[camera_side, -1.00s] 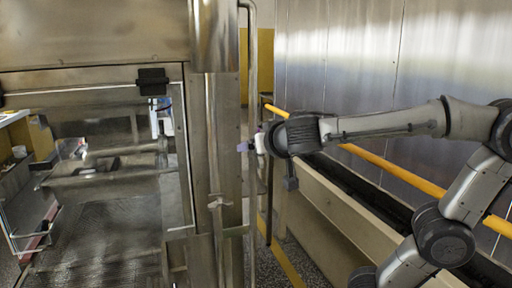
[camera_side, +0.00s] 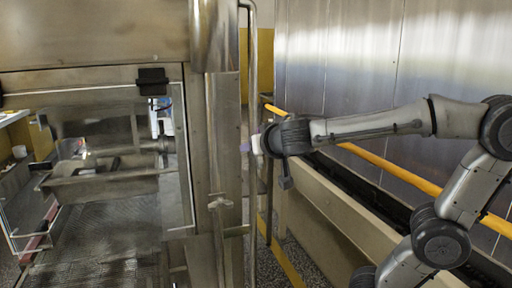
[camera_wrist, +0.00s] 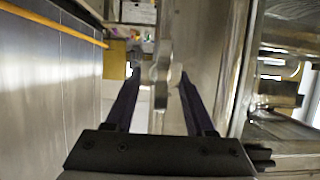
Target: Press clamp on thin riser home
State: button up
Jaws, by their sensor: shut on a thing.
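The thin riser (camera_side: 251,90) is a slim upright metal pipe beside the thick steel post in the side view. My gripper (camera_side: 247,148) reaches it from the right, with its fingertips at the pipe about mid-height. In the wrist view my gripper (camera_wrist: 157,82) has its two dark fingers on either side of a silver metal piece, which looks like the clamp (camera_wrist: 160,65). My gripper is shut on it. The clamp is too small and covered in the side view to tell how it sits on the riser.
The thick steel post (camera_side: 222,130) stands just left of my gripper. A T-shaped handle (camera_side: 219,202) is on it, lower down. A yellow rail (camera_side: 390,167) and a beige beam (camera_side: 330,212) run below my arm. A metal wall (camera_side: 350,60) stands behind.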

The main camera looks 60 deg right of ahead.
grip_shut()
jog(key=shift+w+d, duration=0.4)
jog(key=shift+w, duration=0.05)
jog(key=o, duration=1.1)
grip_release()
jog(key=shift+d, duration=0.1)
jog(key=shift+r, duration=0.1)
